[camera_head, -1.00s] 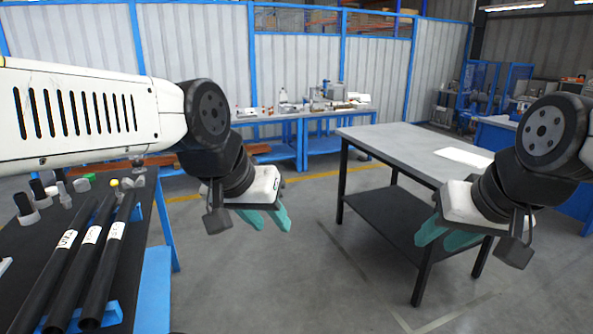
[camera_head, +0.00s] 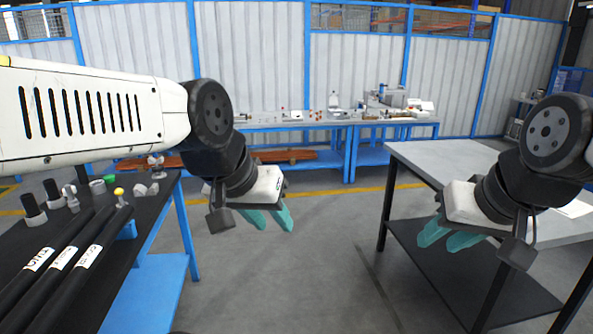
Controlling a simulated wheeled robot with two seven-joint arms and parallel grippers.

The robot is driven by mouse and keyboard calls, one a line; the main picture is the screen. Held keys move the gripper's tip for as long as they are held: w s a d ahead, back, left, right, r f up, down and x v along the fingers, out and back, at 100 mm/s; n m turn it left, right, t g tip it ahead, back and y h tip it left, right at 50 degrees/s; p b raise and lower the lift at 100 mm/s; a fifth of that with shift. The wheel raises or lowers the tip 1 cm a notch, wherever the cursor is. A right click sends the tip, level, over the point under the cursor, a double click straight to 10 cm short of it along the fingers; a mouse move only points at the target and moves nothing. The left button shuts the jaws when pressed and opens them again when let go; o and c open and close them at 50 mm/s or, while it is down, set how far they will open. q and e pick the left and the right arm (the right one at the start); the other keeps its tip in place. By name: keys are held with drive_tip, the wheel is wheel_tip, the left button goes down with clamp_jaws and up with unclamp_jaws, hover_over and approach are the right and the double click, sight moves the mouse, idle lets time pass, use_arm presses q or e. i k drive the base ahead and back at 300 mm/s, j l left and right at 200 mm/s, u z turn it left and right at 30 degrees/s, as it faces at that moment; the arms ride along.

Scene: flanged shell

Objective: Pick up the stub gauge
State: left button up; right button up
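I cannot tell which object is the stub gauge. Several small parts stand on the dark-topped bench at left: a black-topped piece with a light base (camera_head: 33,209), another beside it (camera_head: 54,195), a green ring (camera_head: 109,179) and a yellow-tipped piece (camera_head: 120,194). Three black tubes with white labels (camera_head: 62,258) lie in front of them. My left gripper (camera_head: 268,220) is open and empty, above the floor to the right of this bench. My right gripper (camera_head: 445,238) is open and empty, in front of the grey table at right. Neither touches anything.
The dark-topped bench (camera_head: 125,258) has blue legs. A grey-topped table (camera_head: 440,160) with a dark lower shelf stands at right. A long bench (camera_head: 320,123) with assorted items stands by the back wall. The floor between is clear.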

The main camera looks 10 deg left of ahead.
sight(73, 203)
drive_tip(key=i+j+u, duration=0.1)
drive_tip(key=i+u, duration=0.3)
drive_tip(key=i, duration=0.45)
drive_tip(key=i+l+u, duration=0.1)
drive_tip(key=i+u, duration=0.35)
drive_tip(key=i, duration=0.4)
drive_tip(key=i+u, duration=0.25)
drive_tip(key=i, duration=0.35)
drive_tip(key=i+l+u, duration=0.25)
drive_tip(key=i, duration=0.3)
drive_tip(key=i+j+u, duration=0.1)
drive_tip(key=i+u, duration=0.15)
drive_tip(key=u, duration=0.15)
drive_tip(key=i+u, duration=0.3)
drive_tip(key=u, duration=0.15)
drive_tip(key=i+u, duration=0.4)
drive_tip(key=k, duration=0.1)
